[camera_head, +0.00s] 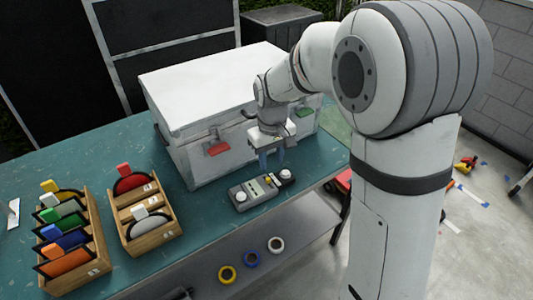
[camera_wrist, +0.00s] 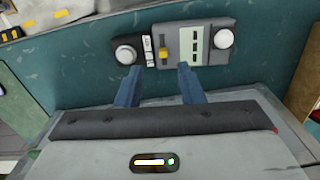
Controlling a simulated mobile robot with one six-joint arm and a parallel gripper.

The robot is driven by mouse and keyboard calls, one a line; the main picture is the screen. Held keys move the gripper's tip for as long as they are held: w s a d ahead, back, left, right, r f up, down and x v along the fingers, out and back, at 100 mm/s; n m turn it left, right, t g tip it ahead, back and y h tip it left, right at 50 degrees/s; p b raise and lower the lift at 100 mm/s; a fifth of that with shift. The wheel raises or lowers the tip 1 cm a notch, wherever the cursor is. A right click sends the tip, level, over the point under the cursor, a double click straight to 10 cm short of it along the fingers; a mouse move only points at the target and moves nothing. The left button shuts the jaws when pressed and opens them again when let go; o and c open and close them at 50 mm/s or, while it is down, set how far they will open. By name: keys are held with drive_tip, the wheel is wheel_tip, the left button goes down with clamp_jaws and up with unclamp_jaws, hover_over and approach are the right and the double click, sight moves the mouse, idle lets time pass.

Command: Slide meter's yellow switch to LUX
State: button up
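The meter is a dark grey box with a lighter panel and white round knobs at both ends. It lies on the teal table in the head view (camera_head: 240,196) and at the top of the wrist view (camera_wrist: 208,62). Its small yellow switch (camera_wrist: 163,54) sits near the middle, beside white label strips too small to read. My gripper (camera_head: 272,163) is above the meter's far side. In the wrist view my gripper (camera_wrist: 160,68) has two blue fingers spread apart with nothing between them. The switch appears just beyond the gap; contact cannot be told.
A large white case (camera_head: 215,95) with red and green latches stands close behind the meter. Two wooden racks (camera_head: 150,232) with coloured discs stand to the left. The table's front edge is close to the meter.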

sight(268, 178)
drive_tip(key=shift+w+a+r, duration=0.25)
drive_tip(key=shift+a, duration=0.1)
drive_tip(key=shift+f, duration=0.25)
wheel_tip(268, 178, down, 7)
drive_tip(key=shift+f+p, duration=0.2)
drive_tip(key=shift+p, duration=0.15)
clamp_jaws()
